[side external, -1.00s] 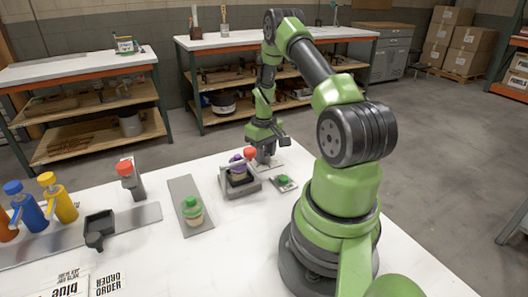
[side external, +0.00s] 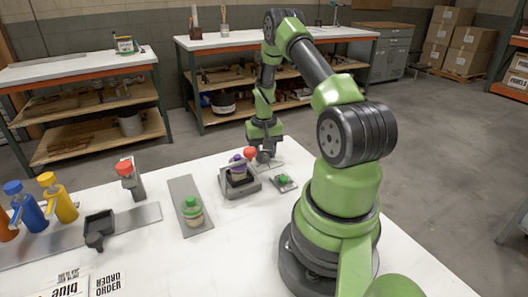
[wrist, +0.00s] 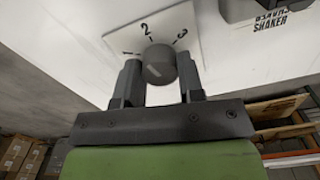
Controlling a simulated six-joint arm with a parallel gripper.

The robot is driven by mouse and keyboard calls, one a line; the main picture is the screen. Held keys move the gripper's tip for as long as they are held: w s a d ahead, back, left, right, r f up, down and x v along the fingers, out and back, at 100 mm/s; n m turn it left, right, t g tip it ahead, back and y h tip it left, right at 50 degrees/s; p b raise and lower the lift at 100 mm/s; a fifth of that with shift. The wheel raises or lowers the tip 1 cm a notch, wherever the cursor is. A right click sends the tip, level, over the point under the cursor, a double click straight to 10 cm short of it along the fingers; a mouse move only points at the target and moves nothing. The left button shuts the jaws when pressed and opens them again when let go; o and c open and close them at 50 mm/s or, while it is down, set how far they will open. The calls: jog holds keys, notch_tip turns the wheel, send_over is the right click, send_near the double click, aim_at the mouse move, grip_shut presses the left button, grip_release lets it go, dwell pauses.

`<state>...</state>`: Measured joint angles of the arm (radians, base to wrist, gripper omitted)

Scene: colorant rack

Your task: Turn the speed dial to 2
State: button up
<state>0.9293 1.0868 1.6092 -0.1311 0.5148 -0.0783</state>
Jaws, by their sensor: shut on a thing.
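The speed dial (wrist: 159,65) is a dark grey round knob on a white plate (wrist: 120,42) marked 1, 2 and 3. The wrist view shows a short pale line on its face, but I cannot tell for certain which number it points to. My gripper (wrist: 158,80) is shut on the dial, one finger on each side of it. In the side view my gripper (side external: 263,158) is low over the table behind the shaker, and it hides the dial there.
The shaker (side external: 240,183), with a purple bottle and a red-knobbed lever, stands close to my gripper. A green button (side external: 284,180) is on a small plate nearby. A green-capped bottle (side external: 193,214) and colorant bottles (side external: 62,204) are further left.

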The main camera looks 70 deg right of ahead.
aim_at(264, 153)
jog(key=o, duration=0.9)
notch_tip(264, 153, up, 10)
dwell(0.3)
